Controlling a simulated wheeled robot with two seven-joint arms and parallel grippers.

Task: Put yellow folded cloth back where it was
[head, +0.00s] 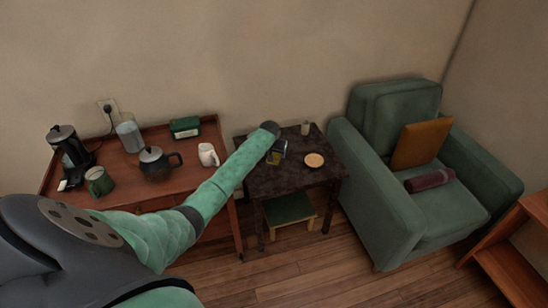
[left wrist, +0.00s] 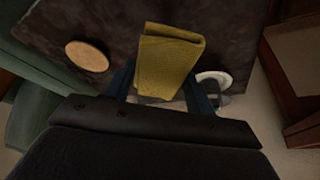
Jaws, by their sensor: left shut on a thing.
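The yellow folded cloth (left wrist: 168,62) is between the two fingers of my left gripper (left wrist: 160,92) in the left wrist view. The gripper is shut on it, and its upper end sticks out past the fingertips. In the head view my left gripper (head: 277,152) is over the small dark table (head: 262,182), and the arm and hand hide most of the cloth. I cannot tell whether the cloth touches the tabletop. My right gripper is not in view.
A round wooden coaster (head: 314,160) and a small cup (head: 306,128) are on the dark table. A white round object (left wrist: 214,78) is beside the gripper.

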